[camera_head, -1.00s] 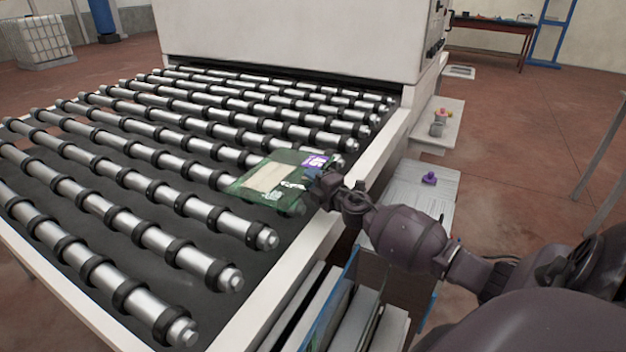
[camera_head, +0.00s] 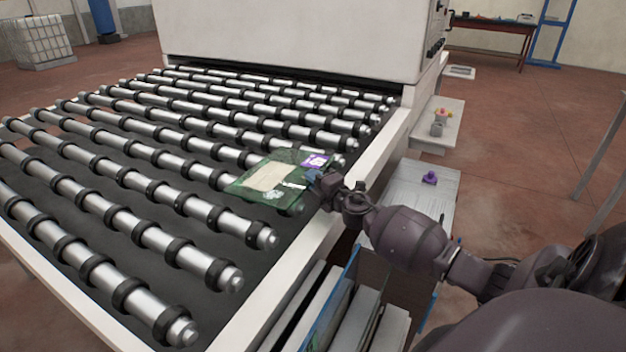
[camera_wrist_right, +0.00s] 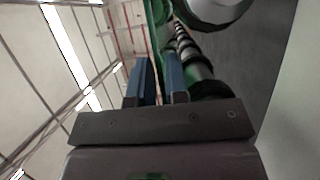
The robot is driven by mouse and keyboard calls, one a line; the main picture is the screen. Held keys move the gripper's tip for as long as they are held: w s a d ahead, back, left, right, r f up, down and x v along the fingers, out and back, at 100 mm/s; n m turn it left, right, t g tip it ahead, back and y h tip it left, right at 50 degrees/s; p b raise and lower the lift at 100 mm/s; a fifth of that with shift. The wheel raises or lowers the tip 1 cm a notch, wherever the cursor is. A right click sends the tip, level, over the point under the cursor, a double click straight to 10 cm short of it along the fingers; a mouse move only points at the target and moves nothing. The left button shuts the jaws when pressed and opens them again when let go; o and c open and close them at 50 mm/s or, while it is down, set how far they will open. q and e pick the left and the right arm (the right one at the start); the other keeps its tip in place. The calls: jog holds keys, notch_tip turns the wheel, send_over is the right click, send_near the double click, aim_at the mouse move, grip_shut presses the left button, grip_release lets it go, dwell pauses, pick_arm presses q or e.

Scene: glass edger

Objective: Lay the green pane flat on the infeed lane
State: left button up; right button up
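The green pane (camera_head: 240,187) is a see-through sheet with a beige label, a purple sticker and white marks. It lies nearly flat over the roller ends at the right side of the infeed lane (camera_head: 165,165); I cannot tell if its whole underside touches the rollers. My right gripper (camera_head: 316,184) is at the pane's right edge. In the right wrist view its two blue fingers (camera_wrist_right: 160,82) stand on both sides of the green pane (camera_wrist_right: 153,32), seen edge-on, and look closed on it. My left gripper is not in view.
The lane's white side rail (camera_head: 303,262) runs beneath my right wrist. A rack with several upright panes (camera_head: 345,312) stands beside it at the front. The machine's white housing (camera_head: 290,38) closes off the back. The rollers left of the pane are clear.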

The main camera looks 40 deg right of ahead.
jog(key=shift+o, duration=0.2)
jog(key=shift+s+a+f, duration=0.1)
jog(key=shift+s+f, duration=0.15)
jog(key=shift+f, duration=0.3)
jog(key=shift+s+a+f, duration=0.1)
jog(key=shift+s+f, duration=0.1)
jog(key=shift+f, duration=0.3)
jog(key=shift+s+d+r+p, duration=0.1)
jog(key=shift+s+r+p, duration=0.1)
jog(key=shift+s, duration=0.55)
jog(key=shift+s+r+p, duration=0.1)
jog(key=shift+s+p, duration=0.1)
jog(key=shift+s, duration=0.5)
jog(key=shift+s+r, duration=0.25)
jog(key=shift+s, duration=0.6)
jog(key=shift+s+f, duration=0.1)
jog(key=shift+s, duration=0.7)
jog(key=shift+s+p, duration=0.3)
jog(key=shift+s, duration=1.65)
jog(key=shift+s+d, duration=0.1)
